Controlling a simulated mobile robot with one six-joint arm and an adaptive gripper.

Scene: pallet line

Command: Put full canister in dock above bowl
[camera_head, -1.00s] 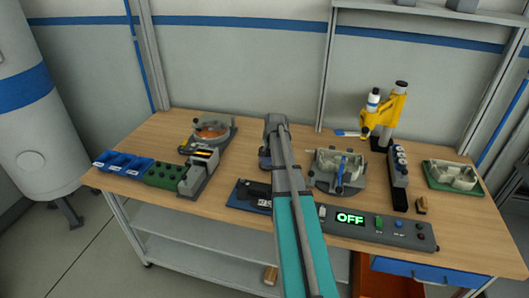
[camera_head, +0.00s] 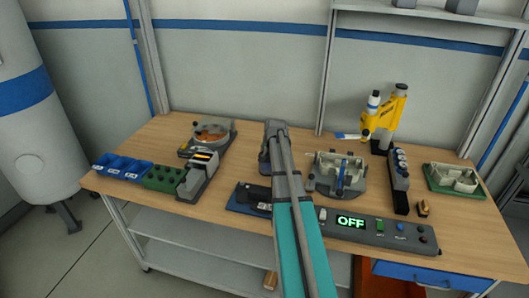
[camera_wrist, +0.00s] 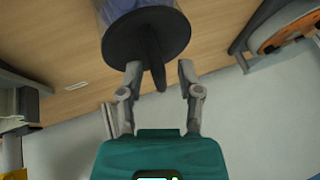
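In the head view a round bowl-like dish (camera_head: 212,131) with an orange inside sits at the back left of the bench; a round part with an orange inside also shows in the wrist view (camera_wrist: 275,35). A dark round disc (camera_wrist: 120,40) under a bluish body is close ahead, with a thin dark fin between the fingers, not visibly gripped. My arm hides the gripper in the head view.
Blue bins (camera_head: 122,167) and a green block (camera_head: 163,178) stand at the left. A grey fixture (camera_head: 350,186), a black rack (camera_head: 400,182) and a green tray (camera_head: 470,180) are right. A control panel reading OFF (camera_head: 380,233) lies at the front.

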